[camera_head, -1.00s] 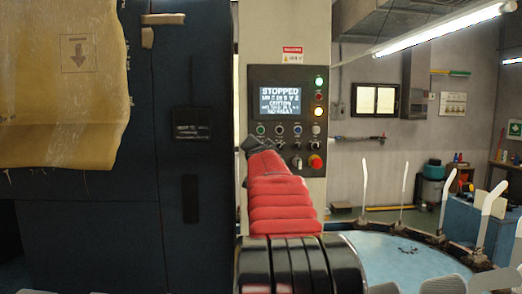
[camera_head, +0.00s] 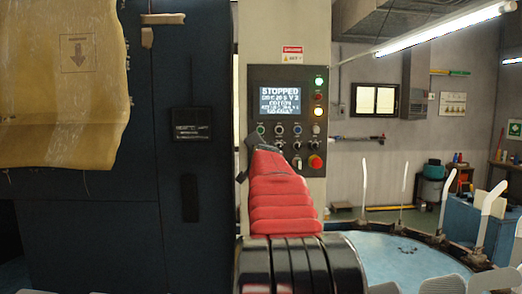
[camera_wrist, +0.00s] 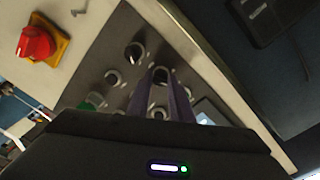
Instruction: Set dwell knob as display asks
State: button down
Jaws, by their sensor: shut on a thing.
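The control panel's display (camera_head: 280,100) reads STOPPED at the top; the smaller lines below, one seemingly COTTON, are too blurred to read surely. Small knobs and buttons sit under it. My gripper (camera_head: 255,142) is at the panel's lower left in the head view, mostly hidden by my red arm. In the wrist view my gripper (camera_wrist: 162,88) has its two fingers closed on a dark knob (camera_wrist: 160,74) on the grey panel. I cannot read the knob's label or its pointer setting.
Other knobs (camera_wrist: 134,52) stand close beside the gripped one. A dark blue cabinet (camera_head: 200,225) stands left of the panel.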

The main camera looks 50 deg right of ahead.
jog(key=shift+f, duration=0.15)
jog(key=c, duration=1.6)
grip_release()
jog(key=shift+s+a, duration=0.1)
jog(key=shift+s, duration=0.15)
